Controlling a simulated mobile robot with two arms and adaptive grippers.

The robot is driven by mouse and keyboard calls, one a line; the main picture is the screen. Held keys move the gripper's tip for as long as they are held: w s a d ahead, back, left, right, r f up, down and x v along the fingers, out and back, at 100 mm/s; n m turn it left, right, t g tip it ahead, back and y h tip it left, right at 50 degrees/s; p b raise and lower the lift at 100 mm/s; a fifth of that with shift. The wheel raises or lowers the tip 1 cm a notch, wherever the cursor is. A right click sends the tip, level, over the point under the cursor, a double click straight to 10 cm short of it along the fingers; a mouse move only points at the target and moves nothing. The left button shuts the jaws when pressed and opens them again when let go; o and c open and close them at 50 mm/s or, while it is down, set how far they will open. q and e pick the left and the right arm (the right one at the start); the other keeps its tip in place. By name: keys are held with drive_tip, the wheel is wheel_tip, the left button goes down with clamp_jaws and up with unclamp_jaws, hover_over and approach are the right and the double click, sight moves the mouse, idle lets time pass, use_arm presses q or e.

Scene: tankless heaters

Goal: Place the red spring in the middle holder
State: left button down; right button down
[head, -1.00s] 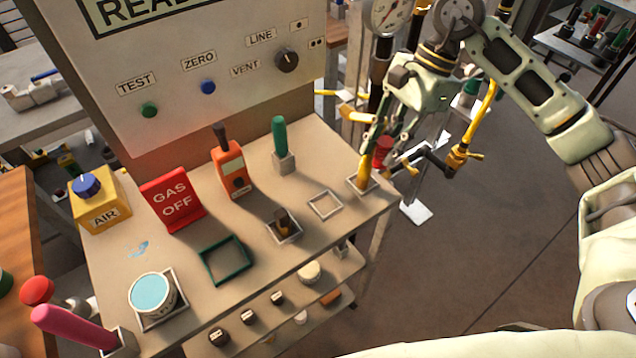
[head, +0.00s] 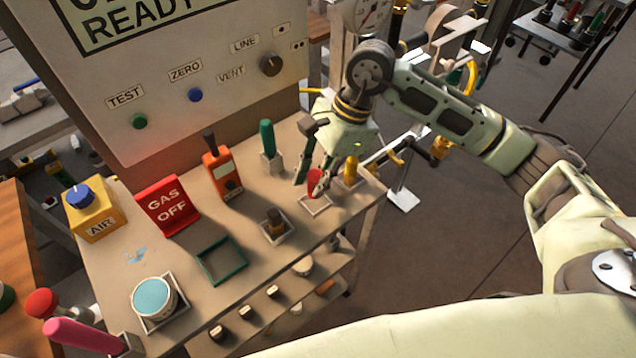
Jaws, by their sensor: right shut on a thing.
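My right gripper (head: 316,184) reaches in from the right and points down over the top of the bench. It is shut on the red spring (head: 315,180), a small red piece partly hidden by the fingers. The spring is at a small pale square holder (head: 316,207), at its back part in the picture. I cannot tell whether it touches the holder's floor. This holder sits between one with a brown and black piece (head: 275,224) and one with a yellow-handled piece (head: 351,170). My left gripper is not in view.
A green-handled tool (head: 267,139) stands behind and left of the gripper. The bench's right edge is close to the yellow piece.

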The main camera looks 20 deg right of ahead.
wheel_tip(320, 180, down, 2)
drive_tip(key=shift+f+p, duration=0.25)
drive_tip(key=shift+p, duration=0.15)
drive_tip(key=shift+f, duration=0.3)
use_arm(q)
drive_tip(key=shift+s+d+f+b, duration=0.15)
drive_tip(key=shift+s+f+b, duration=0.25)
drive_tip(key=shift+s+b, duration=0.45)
use_arm(e)
drive_tip(key=shift+f, duration=0.6)
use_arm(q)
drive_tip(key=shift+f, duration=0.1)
use_arm(e)
drive_tip(key=shift+s, duration=0.1)
drive_tip(key=c, duration=1.9)
unclamp_jaws()
drive_tip(key=o, duration=0.3)
drive_tip(key=shift+f, duration=0.15)
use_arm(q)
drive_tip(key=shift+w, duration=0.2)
